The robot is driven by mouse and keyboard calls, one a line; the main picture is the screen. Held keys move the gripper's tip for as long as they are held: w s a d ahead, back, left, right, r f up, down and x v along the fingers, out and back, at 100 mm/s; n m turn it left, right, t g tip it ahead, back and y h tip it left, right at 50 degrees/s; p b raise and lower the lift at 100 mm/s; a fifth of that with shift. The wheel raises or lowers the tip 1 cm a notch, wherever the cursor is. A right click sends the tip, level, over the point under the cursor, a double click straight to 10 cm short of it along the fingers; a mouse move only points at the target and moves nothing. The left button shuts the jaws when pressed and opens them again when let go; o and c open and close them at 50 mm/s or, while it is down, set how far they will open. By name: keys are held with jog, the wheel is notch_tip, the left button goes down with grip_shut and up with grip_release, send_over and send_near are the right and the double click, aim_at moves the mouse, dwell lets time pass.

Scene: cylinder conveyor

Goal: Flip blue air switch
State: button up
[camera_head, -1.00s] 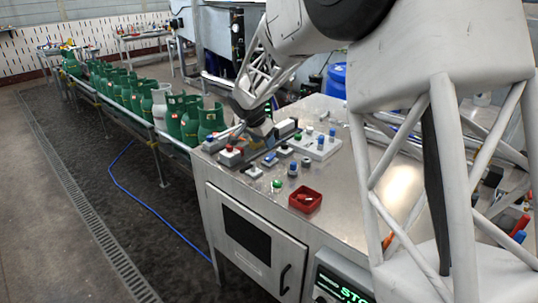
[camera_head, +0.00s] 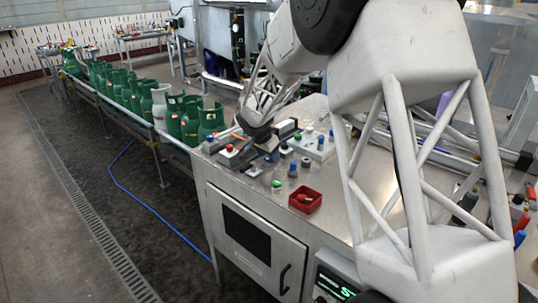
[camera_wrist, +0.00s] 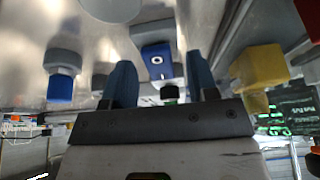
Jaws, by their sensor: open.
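The blue switch (camera_wrist: 157,62), marked with O and I, sits on a grey base in the wrist view. It shows between the two dark blue-grey fingers of my gripper (camera_wrist: 160,72). The fingers stand apart, one on each side of it in the picture. I cannot tell whether either finger touches it. In the head view my gripper (camera_head: 263,145) is low over the control panel at the near left of the metal bench, and it hides most of the switch area.
In the head view a red button (camera_head: 229,149), a green button (camera_head: 277,184) and a red tray (camera_head: 305,201) are nearby. Green cylinders (camera_head: 190,122) line the conveyor at left.

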jog(key=shift+c, duration=0.4)
jog(key=c, duration=0.8)
jog(key=shift+c, duration=0.2)
jog(key=shift+d+g, duration=0.1)
jog(key=shift+g, duration=0.2)
jog(key=shift+w+d+g+y, duration=0.15)
jog(key=shift+w+g+y, duration=0.05)
jog(key=shift+g+y, duration=0.6)
jog(key=shift+w+d+g+y, duration=0.15)
jog(key=shift+g+y, duration=0.45)
jog(key=shift+y, duration=0.3)
jog(key=o, duration=0.9)
